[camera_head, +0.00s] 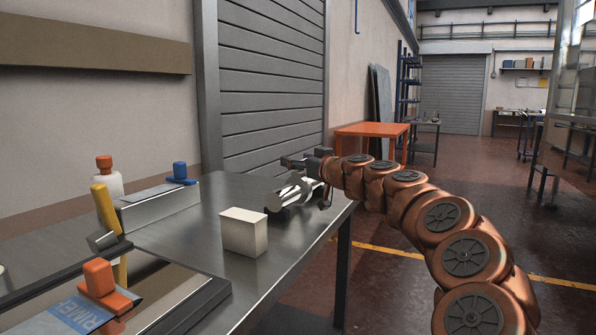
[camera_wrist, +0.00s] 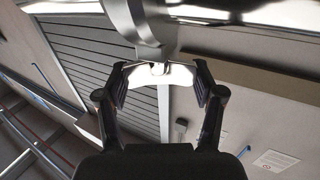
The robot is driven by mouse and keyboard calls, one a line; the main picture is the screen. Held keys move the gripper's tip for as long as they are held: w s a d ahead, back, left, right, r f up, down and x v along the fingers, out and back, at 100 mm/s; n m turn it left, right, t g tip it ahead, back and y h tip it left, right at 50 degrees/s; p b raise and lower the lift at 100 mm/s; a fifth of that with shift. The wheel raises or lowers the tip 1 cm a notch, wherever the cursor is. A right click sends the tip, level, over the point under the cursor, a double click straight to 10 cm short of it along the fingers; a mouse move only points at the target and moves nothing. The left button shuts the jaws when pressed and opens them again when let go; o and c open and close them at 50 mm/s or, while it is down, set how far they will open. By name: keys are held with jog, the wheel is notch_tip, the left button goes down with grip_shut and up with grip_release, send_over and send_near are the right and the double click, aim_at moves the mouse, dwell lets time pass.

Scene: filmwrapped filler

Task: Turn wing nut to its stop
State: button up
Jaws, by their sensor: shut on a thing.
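In the wrist view, the wing nut (camera_wrist: 178,76) appears as a pale, bright two-winged piece below a grey metal fitting (camera_wrist: 150,25). My gripper (camera_wrist: 160,82) has one dark finger pad at each end of the wings and is shut on it. In the head view, my gripper (camera_head: 302,164) is at the far right end of the steel table, at a shiny cylindrical metal fixture (camera_head: 287,194). The wing nut cannot be made out there, and its turn angle cannot be told.
An orange table (camera_head: 372,130) stands behind my arm. Floor at right is open.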

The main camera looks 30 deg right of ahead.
jog(key=m+h, duration=0.1)
jog(key=h, duration=0.2)
jog(key=shift+a+m, duration=0.15)
jog(key=shift+m, duration=0.25)
jog(key=m+h+p, duration=0.1)
jog(key=h+p, duration=0.1)
jog(key=shift+r+m+g+h, duration=0.2)
jog(key=shift+m+g+h, duration=0.1)
jog(key=shift+m+h, duration=0.1)
jog(key=m+g+h+p, duration=0.1)
jog(key=m+h+p, duration=0.1)
jog(key=h+p, duration=0.1)
jog(key=shift+f+p, duration=0.1)
jog(key=shift+p, duration=0.25)
jog(key=shift+f+m+g+h+p, duration=0.15)
jog(key=shift+m+g+h+p, duration=0.15)
jog(key=shift+m+h+p, duration=0.1)
jog(key=o, duration=1.2)
jog(key=shift+c, duration=0.2)
jog(key=v, duration=1.2)
